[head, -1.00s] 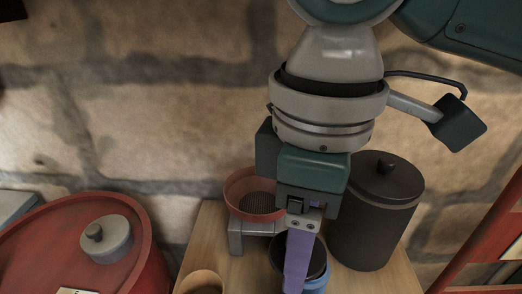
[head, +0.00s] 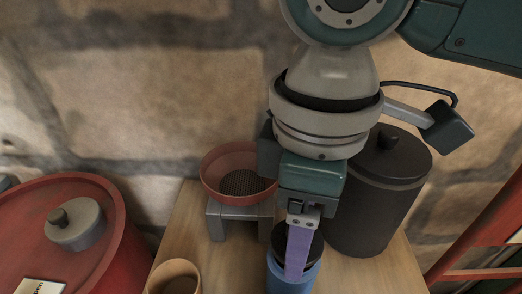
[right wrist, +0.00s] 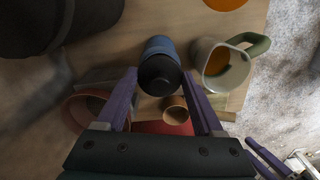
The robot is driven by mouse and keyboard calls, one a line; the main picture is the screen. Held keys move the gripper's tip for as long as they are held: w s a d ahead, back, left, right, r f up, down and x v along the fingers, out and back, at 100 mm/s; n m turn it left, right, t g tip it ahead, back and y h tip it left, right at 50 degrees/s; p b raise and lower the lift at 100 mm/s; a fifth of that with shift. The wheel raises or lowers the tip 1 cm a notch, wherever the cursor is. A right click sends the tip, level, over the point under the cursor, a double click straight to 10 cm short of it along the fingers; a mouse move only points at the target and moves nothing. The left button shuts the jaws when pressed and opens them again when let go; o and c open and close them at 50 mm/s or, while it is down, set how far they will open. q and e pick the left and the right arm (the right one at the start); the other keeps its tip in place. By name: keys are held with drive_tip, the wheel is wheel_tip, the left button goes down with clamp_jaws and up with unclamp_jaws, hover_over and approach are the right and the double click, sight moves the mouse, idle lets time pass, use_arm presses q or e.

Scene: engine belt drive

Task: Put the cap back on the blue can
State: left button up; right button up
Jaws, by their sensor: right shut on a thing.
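The blue can (head: 292,279) stands on the wooden shelf, below my right gripper in the head view. It also shows in the right wrist view (right wrist: 158,46). The black cap (head: 312,250) is at the can's top and looks lined up with it. I cannot tell whether it is fully seated. My right gripper (head: 297,276) points down with its purple fingers on either side of the cap. In the right wrist view the cap (right wrist: 160,74) lies between the two fingertips. A purple finger-like part (right wrist: 268,158) at the lower right edge looks like my left gripper.
A dark lidded canister (head: 370,215) stands close right of the can. A red dish on a grey scale (head: 238,220) is to the left, with a tan cup (head: 160,273) in front. A mug with a green handle (right wrist: 222,68) is near the can. A red drum (head: 60,220) is far left.

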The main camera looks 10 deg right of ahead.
drive_tip(key=shift+f, duration=0.35)
drive_tip(key=shift+r, duration=0.1)
drive_tip(key=shift+p, duration=1)
idle(0.6)
idle(0.4)
drive_tip(key=shift+f, duration=0.75)
